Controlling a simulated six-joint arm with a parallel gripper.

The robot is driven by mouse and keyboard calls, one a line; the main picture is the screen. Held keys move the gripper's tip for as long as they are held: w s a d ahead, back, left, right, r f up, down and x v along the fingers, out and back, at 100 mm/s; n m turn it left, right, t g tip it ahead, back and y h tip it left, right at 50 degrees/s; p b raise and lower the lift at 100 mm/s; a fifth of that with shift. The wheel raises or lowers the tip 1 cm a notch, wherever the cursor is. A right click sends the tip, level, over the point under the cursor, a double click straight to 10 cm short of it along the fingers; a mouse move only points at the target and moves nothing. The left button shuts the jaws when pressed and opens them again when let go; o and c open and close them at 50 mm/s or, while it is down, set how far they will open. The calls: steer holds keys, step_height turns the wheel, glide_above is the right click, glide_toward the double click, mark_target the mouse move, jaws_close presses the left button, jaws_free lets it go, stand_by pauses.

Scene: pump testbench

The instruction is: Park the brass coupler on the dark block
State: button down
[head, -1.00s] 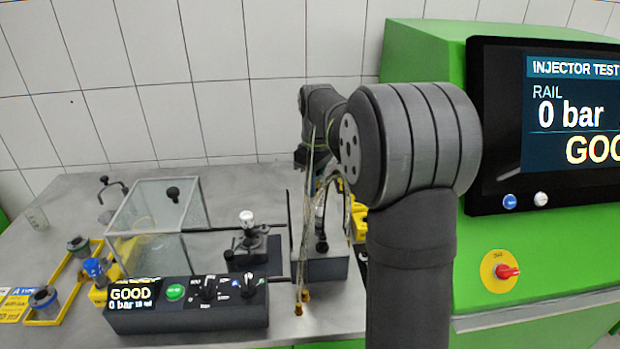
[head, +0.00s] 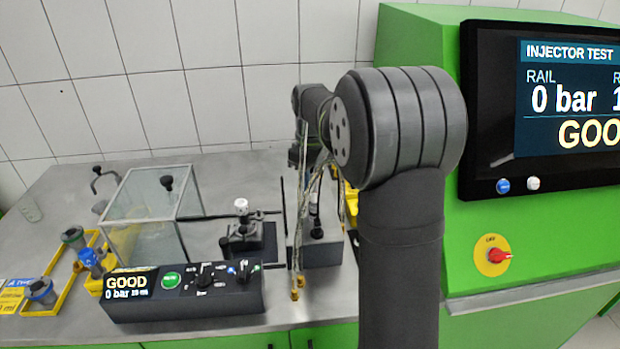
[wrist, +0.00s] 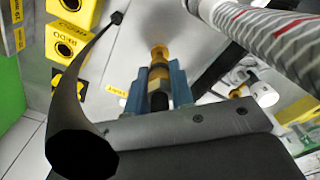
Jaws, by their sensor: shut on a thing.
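In the wrist view, my gripper (wrist: 158,80) has its two blue fingers closed around a brass coupler (wrist: 158,55). The coupler's brass end sticks out past the fingertips, above a pale grey surface. In the head view, the dark block (head: 322,252) stands on the bench behind the control box, with a black knob-like piece and hoses at its top. My fingers and the held coupler cannot be made out there. I cannot tell the gap between coupler and block.
Thin hoses with brass ends (head: 297,283) hang in front of the dark block. A clear-walled box (head: 150,210), a control box (head: 185,298) and a clamp (head: 241,235) stand to the left. In the wrist view, a braided hose (wrist: 270,35) and yellow blocks (wrist: 68,42) are close by.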

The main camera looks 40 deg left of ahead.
steer(key=shift+f, duration=0.4)
stand_by(0.5)
steer(key=shift+f, duration=0.35)
steer(key=shift+f, duration=0.65)
stand_by(0.9)
steer(key=c, duration=1.2)
jaws_free()
steer(key=shift+o, duration=0.2)
steer(key=shift+r, duration=3.5)
